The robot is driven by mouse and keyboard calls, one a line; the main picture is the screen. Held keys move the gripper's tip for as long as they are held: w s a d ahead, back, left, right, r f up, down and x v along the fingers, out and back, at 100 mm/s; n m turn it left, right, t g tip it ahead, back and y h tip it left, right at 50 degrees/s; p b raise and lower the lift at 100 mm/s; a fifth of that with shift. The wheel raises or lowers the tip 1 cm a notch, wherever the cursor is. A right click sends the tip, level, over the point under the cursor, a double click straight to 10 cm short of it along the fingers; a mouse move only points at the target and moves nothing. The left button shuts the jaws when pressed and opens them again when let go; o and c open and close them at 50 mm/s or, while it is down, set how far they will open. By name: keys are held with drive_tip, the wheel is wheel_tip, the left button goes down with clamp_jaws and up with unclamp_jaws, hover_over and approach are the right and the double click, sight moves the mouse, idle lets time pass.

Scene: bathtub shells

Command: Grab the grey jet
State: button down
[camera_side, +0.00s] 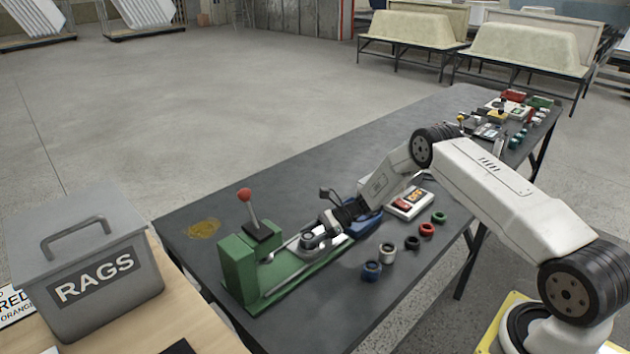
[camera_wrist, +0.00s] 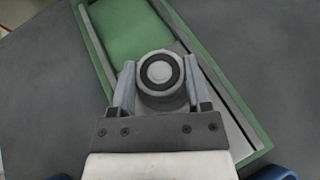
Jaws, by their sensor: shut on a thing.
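The grey jet (camera_wrist: 160,74) is a round grey piece with a dark ring around a pale centre. In the wrist view it sits between the two fingers of my gripper (camera_wrist: 159,66), which is shut on it. In the side view the jet (camera_side: 312,239) is at my gripper (camera_side: 318,236), over the bed of the green fixture (camera_side: 238,268). The fixture has metal rails and a red-knobbed lever (camera_side: 249,208) at its left end. The wrist view also shows the green bed (camera_wrist: 128,30) under the jet. I cannot tell whether the jet touches the bed.
More small parts crowd the table's far end. A grey RAGS bin (camera_side: 85,270) stands left.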

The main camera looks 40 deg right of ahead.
drive_tip(key=shift+r, duration=0.1)
drive_tip(key=shift+r, duration=0.7)
drive_tip(key=s+a+r, duration=0.1)
drive_tip(key=s+r, duration=1)
drive_tip(key=s, duration=0.3)
drive_tip(key=shift+a+r, duration=0.15)
drive_tip(key=shift+r, duration=0.05)
idle(0.4)
